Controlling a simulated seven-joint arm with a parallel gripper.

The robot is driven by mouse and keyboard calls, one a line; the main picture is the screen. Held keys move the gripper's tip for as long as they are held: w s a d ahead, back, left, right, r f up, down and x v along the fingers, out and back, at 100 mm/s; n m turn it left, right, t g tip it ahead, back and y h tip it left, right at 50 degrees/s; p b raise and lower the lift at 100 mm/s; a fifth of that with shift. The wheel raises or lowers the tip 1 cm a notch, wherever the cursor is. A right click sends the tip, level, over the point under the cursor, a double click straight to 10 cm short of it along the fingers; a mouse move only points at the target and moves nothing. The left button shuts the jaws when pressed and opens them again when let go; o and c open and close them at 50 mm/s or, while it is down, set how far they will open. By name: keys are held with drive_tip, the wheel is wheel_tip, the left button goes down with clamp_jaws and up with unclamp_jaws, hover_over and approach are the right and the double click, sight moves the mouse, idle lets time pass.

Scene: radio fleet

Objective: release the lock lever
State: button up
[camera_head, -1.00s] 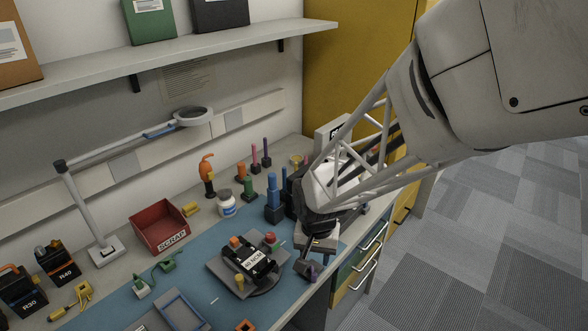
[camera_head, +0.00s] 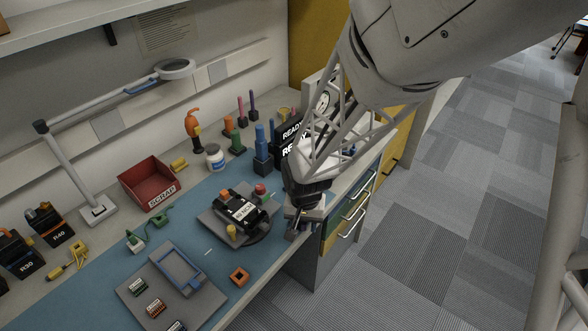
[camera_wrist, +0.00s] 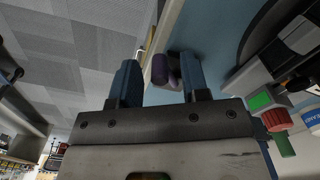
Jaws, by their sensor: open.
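A black radio-like unit with a white label (camera_head: 243,213) sits on a grey fixture plate (camera_head: 212,226) over a dark round base. A red knob (camera_head: 260,189) stands at its far side; it also shows in the wrist view (camera_wrist: 275,120), beside a green piece (camera_wrist: 286,145). I cannot tell for certain which part is the lock lever. My gripper (camera_head: 291,228) points down at the bench's front edge, right of the fixture. In the wrist view my gripper (camera_wrist: 160,64) is open, with a purple rounded piece (camera_wrist: 161,68) between or just beyond its fingers. Contact cannot be seen.
A red scrap bin (camera_head: 148,184), a white bottle (camera_head: 215,158) and upright coloured tools (camera_head: 261,147) stand behind the fixture. The blue mat (camera_head: 205,262) has some bare room. Drawers are below the right edge.

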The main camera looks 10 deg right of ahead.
drive_tip(key=shift+c, duration=0.4)
clamp_jaws()
drive_tip(key=shift+w+d+n, duration=0.1)
drive_tip(key=shift+d+n, duration=0.2)
drive_tip(key=shift+n, duration=0.5)
drive_tip(key=shift+d+n, duration=0.3)
drive_tip(key=shift+n, duration=0.5)
drive_tip(key=shift+o, duration=0.4)
unclamp_jaws()
drive_tip(key=shift+r, duration=0.1)
